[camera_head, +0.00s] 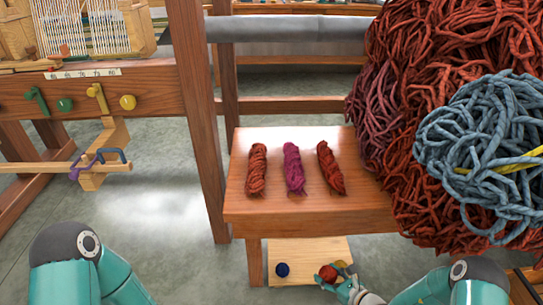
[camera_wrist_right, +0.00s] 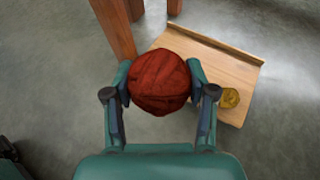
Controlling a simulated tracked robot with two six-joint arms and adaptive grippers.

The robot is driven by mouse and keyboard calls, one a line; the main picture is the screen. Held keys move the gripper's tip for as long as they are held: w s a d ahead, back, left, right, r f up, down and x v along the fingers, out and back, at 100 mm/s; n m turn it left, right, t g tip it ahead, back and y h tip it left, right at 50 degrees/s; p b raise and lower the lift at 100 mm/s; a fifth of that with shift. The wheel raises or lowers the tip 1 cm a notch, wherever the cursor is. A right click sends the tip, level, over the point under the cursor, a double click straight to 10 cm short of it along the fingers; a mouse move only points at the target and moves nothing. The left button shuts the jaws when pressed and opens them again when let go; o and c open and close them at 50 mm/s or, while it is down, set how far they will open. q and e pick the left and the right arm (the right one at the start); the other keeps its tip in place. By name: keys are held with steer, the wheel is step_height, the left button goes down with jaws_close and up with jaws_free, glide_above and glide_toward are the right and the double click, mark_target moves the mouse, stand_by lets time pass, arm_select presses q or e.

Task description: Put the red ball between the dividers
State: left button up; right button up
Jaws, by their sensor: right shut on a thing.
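The red ball (camera_wrist_right: 158,82) is a dark red wound ball, held between the two fingers of my right gripper (camera_wrist_right: 160,88) in the right wrist view. In the head view the red ball (camera_head: 327,272) and my right gripper (camera_head: 336,283) show low, over the right part of a pale wooden board (camera_head: 305,250). The board (camera_wrist_right: 218,62) has a raised strip along its far edge in the wrist view. I cannot make out separate dividers; the red ball covers part of the board. My left gripper is out of view.
A dark blue ball (camera_head: 282,269) sits at the board's left. A yellow ball (camera_wrist_right: 229,97) sits at its right in the wrist view. A wooden bench (camera_head: 270,205) with several skeins stands behind. Large wool heaps (camera_head: 440,60) crowd the right. A loom frame (camera_head: 150,85) stands left.

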step_height(320, 180, up, 41)
steer(key=s+d+p, duration=0.2)
steer(key=s+p, duration=0.1)
steer(key=p, duration=1.3)
steer(key=s+r+n+g+y+p, duration=0.3)
steer(key=s+r+p, duration=0.4)
steer(key=r+p, duration=0.4)
steer(key=n+p, duration=0.1)
steer(key=p, duration=0.5)
steer(key=shift+s+r+p, duration=0.15)
steer(key=shift+r+p, duration=0.05)
steer(key=shift+p, duration=0.15)
steer(key=shift+d+y, duration=0.1)
steer(key=shift+y, duration=0.2)
